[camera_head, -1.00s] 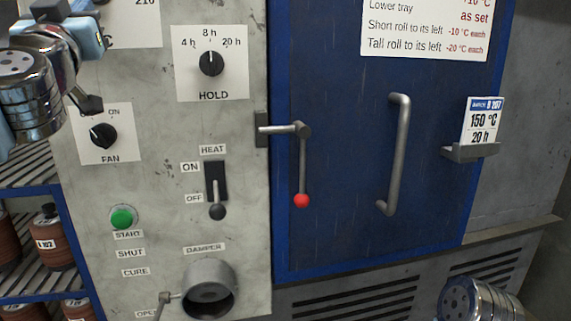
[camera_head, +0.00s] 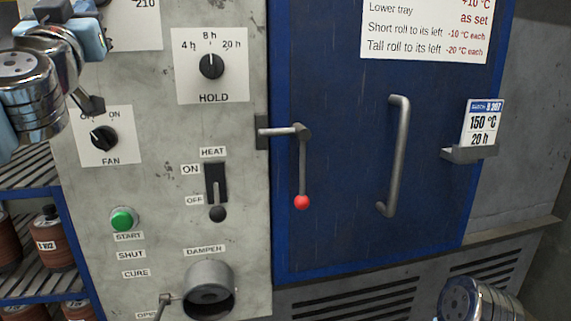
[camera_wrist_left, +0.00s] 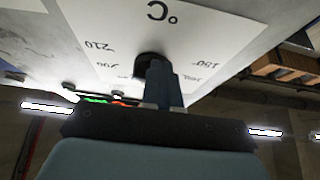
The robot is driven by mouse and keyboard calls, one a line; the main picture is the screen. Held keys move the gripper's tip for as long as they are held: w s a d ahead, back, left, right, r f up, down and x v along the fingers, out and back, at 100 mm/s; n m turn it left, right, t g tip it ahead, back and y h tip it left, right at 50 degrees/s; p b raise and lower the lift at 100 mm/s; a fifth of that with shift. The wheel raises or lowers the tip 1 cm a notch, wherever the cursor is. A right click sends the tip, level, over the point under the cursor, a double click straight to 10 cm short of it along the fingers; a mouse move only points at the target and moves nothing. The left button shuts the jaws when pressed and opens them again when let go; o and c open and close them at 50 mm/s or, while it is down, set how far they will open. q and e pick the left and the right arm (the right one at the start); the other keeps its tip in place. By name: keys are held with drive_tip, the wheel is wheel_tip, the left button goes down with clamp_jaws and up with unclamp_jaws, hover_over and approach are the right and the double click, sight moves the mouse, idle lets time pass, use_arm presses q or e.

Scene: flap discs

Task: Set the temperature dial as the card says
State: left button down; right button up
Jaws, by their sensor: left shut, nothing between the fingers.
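The temperature dial's dark knob (camera_wrist_left: 150,58) shows upside down in the left wrist view on a white plate (camera_wrist_left: 200,28) marked °C, with 210 on one side and 150 on the other. My left gripper (camera_wrist_left: 157,78) is shut and empty, its blue fingers in front of the knob; contact cannot be told. The fingers hide part of the knob, so its setting is unclear. In the head view my left gripper's body is at the upper left, and only a corner of the temperature plate (camera_head: 135,22) shows. The card (camera_head: 482,125) reads 150 °C, 20 h. My right gripper is out of view.
A sign (camera_head: 425,30) on the blue door lists temperature corrections for trays and rolls. The hold dial (camera_head: 211,66), fan dial (camera_head: 104,138) and heat lever (camera_head: 217,212) are on the grey panel. A door handle (camera_head: 398,155) and a red-tipped latch (camera_head: 302,202) stick out.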

use_arm(q)
drive_tip(key=shift+d, duration=0.2)
drive_tip(key=shift+w+d, duration=0.15)
drive_tip(key=shift+d, duration=0.35)
drive_tip(key=shift+d, duration=0.15)
drive_tip(key=shift+f, duration=0.1)
drive_tip(key=shift+d+f, duration=0.1)
drive_tip(key=shift+f, duration=0.15)
drive_tip(key=s, duration=0.2)
drive_tip(key=s+d, duration=0.1)
drive_tip(key=s, duration=0.2)
drive_tip(key=shift+s+d, duration=0.2)
drive_tip(key=shift+s, duration=0.15)
